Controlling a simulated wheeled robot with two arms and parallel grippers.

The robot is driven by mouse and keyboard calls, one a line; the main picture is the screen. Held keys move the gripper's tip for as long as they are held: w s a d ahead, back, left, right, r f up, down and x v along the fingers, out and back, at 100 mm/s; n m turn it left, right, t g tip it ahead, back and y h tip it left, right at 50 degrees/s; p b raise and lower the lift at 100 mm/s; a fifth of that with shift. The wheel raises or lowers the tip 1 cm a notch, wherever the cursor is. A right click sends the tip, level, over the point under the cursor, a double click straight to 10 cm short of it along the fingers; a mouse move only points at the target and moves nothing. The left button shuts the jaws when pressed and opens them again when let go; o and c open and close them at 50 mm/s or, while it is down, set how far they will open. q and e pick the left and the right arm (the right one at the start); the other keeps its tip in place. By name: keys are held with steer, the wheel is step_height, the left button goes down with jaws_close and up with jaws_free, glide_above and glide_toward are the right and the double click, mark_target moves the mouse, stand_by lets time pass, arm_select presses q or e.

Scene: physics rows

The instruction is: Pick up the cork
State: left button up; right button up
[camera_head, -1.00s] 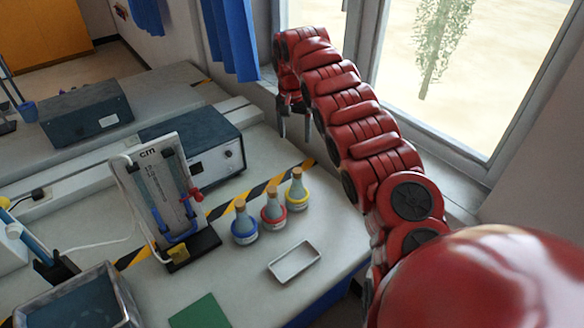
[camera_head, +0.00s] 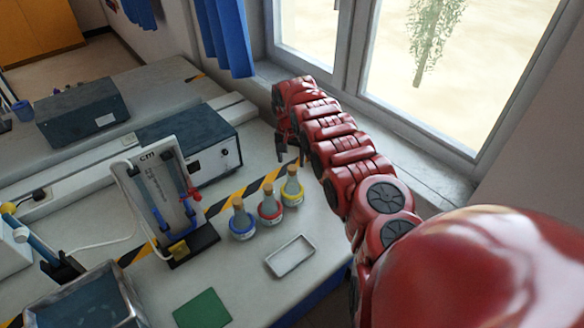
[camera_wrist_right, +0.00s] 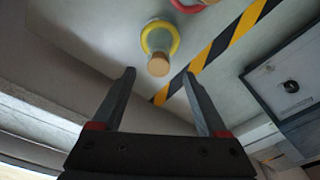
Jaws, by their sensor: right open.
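Three small flasks, each closed with a brown cork, stand upright in a row on the bench. They are the blue-ringed flask (camera_head: 242,224), the red-ringed flask (camera_head: 269,209) and the yellow-ringed flask (camera_head: 292,190). The yellow-ringed flask's cork (camera_head: 292,170) is nearest my right gripper (camera_head: 292,152). In the right wrist view this cork (camera_wrist_right: 158,65) appears between and slightly beyond the open fingertips of my right gripper (camera_wrist_right: 159,72). Nothing is between the fingers, and they do not appear to touch the cork. My left gripper is not in view.
A white shallow tray (camera_head: 290,256) lies in front of the flasks, with a green mat (camera_head: 202,308) to its left. An upright apparatus (camera_head: 165,200) stands left of the flasks. A dark box instrument (camera_head: 195,140) is behind. The window sill (camera_head: 425,185) runs close along my right arm.

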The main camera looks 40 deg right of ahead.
mark_target(292, 168)
steer(key=shift+d+f, duration=0.2)
steer(key=shift+f, duration=1.6)
steer(key=shift+w, duration=0.1)
jaws_close()
